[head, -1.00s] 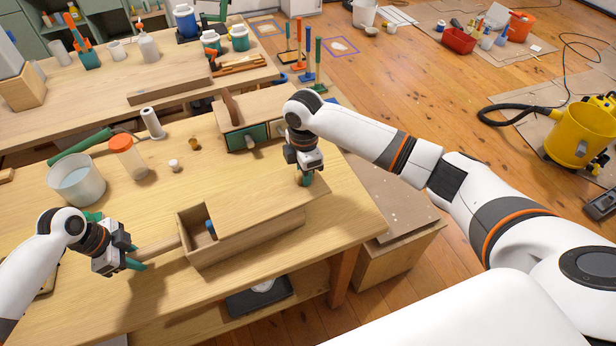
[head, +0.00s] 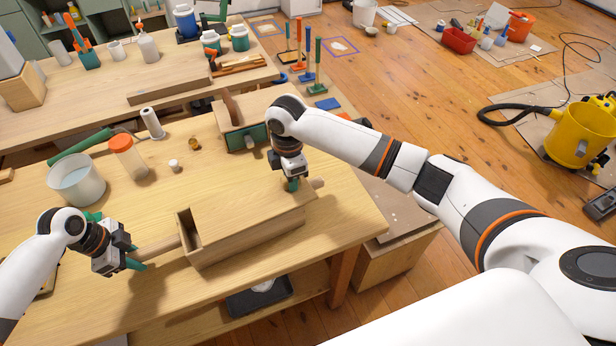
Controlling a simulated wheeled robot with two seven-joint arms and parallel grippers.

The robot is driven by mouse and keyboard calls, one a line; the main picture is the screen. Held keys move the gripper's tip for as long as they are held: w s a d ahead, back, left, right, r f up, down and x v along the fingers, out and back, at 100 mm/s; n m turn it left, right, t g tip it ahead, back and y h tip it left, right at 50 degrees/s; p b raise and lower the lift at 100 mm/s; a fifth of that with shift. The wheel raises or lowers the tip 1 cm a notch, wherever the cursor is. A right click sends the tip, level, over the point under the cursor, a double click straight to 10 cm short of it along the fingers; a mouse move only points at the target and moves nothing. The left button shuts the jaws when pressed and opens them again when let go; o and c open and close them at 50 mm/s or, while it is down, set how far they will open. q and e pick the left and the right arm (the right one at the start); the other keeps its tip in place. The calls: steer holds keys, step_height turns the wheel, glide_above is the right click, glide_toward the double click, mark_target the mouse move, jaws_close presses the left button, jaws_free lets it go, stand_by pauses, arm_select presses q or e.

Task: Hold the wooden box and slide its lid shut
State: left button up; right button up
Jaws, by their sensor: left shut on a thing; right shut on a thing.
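The wooden box (head: 250,246) lies on the near workbench, with a rod-like handle (head: 161,247) at its left end and another (head: 317,183) at its right end. Its flat wooden lid (head: 240,205) covers most of the top. A narrow opening (head: 190,230) shows at the left end. My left gripper (head: 137,263) is shut on the left handle. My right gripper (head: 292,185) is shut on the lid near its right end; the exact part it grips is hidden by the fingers. The box's contents are hidden under the lid.
A white bucket (head: 77,184), an orange-lidded jar (head: 127,158) and a small white pot (head: 174,166) stand behind the box to the left. A wooden box with a green front (head: 245,137) stands behind my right gripper. The bench (head: 345,215) is bare at right.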

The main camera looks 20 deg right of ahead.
mark_target(277, 191)
steer(key=shift+a, duration=0.95)
steer(key=shift+s+a, duration=0.15)
steer(key=shift+a, duration=0.8)
arm_select(q)
steer(key=shift+f, duration=0.1)
arm_select(e)
steer(key=o, duration=0.9)
steer(key=shift+c, duration=0.2)
steer(key=shift+r, duration=0.1)
steer(key=shift+r, duration=3.4)
arm_select(q)
steer(key=o, duration=1)
